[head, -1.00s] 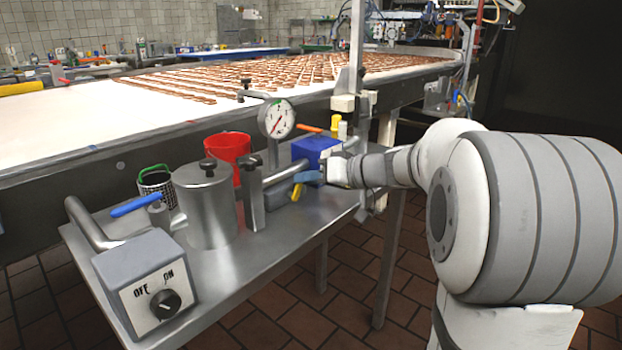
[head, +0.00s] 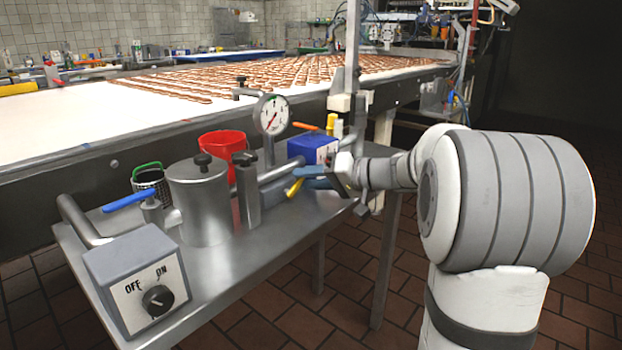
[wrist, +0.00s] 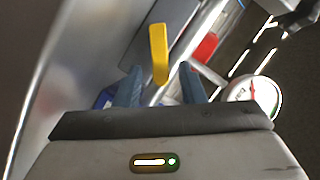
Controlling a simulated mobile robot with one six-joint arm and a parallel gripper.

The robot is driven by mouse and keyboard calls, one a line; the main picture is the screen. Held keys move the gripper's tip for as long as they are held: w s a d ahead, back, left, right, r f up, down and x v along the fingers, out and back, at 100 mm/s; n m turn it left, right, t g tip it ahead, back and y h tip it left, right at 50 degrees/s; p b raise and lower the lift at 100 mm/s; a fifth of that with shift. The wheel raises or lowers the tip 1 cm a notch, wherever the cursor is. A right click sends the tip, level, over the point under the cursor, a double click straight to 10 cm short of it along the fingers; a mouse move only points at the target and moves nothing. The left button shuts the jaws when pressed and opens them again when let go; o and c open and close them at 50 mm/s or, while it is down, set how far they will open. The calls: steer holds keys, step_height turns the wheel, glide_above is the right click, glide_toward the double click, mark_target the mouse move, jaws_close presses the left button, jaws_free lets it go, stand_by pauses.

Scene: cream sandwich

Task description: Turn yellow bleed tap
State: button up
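The yellow bleed tap (head: 294,187) is a small lever below the steel pipe, at the right part of the metal table. In the wrist view the yellow lever (wrist: 158,48) stands between and beyond my two blue fingers, with a visible gap on each side. My gripper (head: 308,177) is open just right of the tap in the head view; it also shows in the wrist view (wrist: 161,72). I see no clear contact with the lever. The tap's base is partly hidden.
A blue box (head: 312,146) stands just behind my fingers. A pressure gauge (head: 272,115), red bucket (head: 222,146), steel pot (head: 200,205) and blue-handled valve (head: 128,200) stand further left. A switch box (head: 140,280) sits at the table's front left. The front right tabletop (head: 262,240) is clear.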

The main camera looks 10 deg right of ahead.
steer(key=p+v, duration=0.2)
steer(key=v, duration=0.5)
steer(key=shift+s+d, duration=0.2)
steer(key=shift+d, duration=0.1)
steer(key=shift+c, duration=0.5)
